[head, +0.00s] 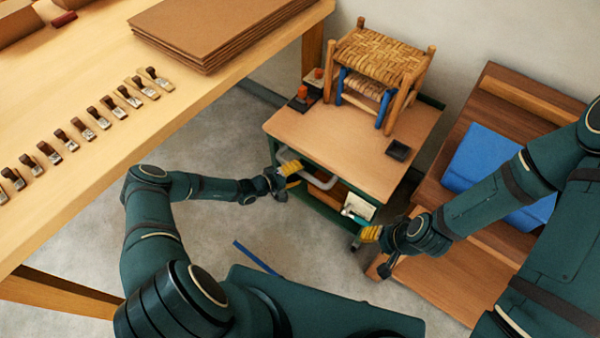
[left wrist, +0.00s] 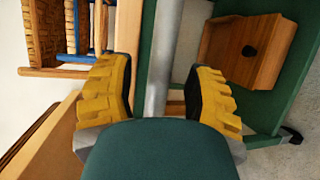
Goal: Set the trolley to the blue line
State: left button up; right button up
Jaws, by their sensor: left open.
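The trolley (head: 350,148) has a wooden top and a green frame, with a grey bar handle (head: 322,183) on its near side. A woven-seat stool (head: 378,60) stands on its top. The blue line (head: 257,258) lies on the floor in front of the trolley, partly hidden by my body. My left gripper (head: 289,174) is open at the left end of the handle. In the left wrist view the grey bar (left wrist: 161,60) runs between its yellow fingers (left wrist: 160,90), with a gap on each side. My right gripper (head: 364,239) is by the trolley's near right corner; its opening is unclear.
A long workbench (head: 100,85) with several small tools and stacked brown sheets (head: 215,30) is on the left. A wooden bench (head: 500,110) with a blue panel (head: 490,165) stands close on the trolley's right. Grey floor is free between workbench and trolley.

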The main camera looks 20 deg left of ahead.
pick_arm(q)
jog(key=shift+w+d+f, duration=0.1)
jog(key=shift+w+d, duration=0.35)
pick_arm(e)
jog(key=shift+f, duration=0.15)
pick_arm(q)
grip_shut()
jog(key=shift+s, duration=0.15)
